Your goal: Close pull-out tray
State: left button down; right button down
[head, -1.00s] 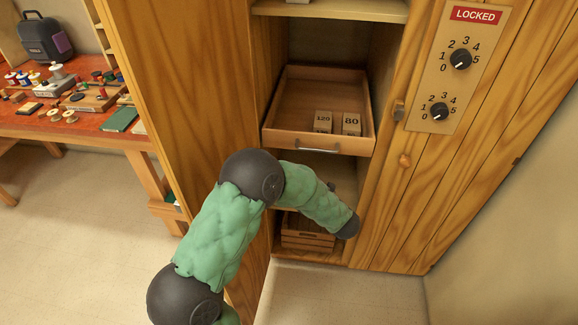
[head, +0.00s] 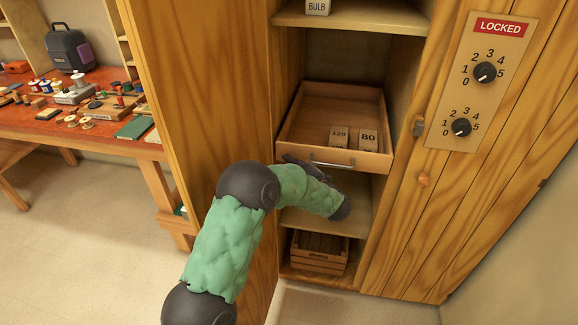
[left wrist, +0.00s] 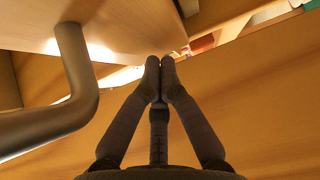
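The wooden pull-out tray (head: 300,124) sticks out of the open cabinet in the head view. It holds two blocks, marked 120 (head: 339,136) and 80 (head: 368,139). A grey bar handle (head: 332,164) is on its front; it looms large at the left of the left wrist view (left wrist: 78,85). My left gripper (head: 295,160) is partly hidden behind my green forearm, by the tray's front left end. In the left wrist view its fingers (left wrist: 160,64) are together, with nothing visible between them, to the right of the handle. My right gripper is out of view.
A shelf with a BULB box (head: 318,6) is above the tray. A wooden crate (head: 319,251) stands below. The open cabinet door (head: 205,90) is at left, a LOCKED dial panel (head: 478,85) at right. A cluttered workbench (head: 75,127) stands far left.

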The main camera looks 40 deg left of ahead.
aim_at(292, 155)
pick_arm(q)
jog(key=shift+a, duration=0.1)
jog(key=shift+w+a, duration=0.45)
jog(key=shift+w, duration=0.3)
jog(key=shift+w+a, duration=0.4)
jog(key=shift+w, duration=0.35)
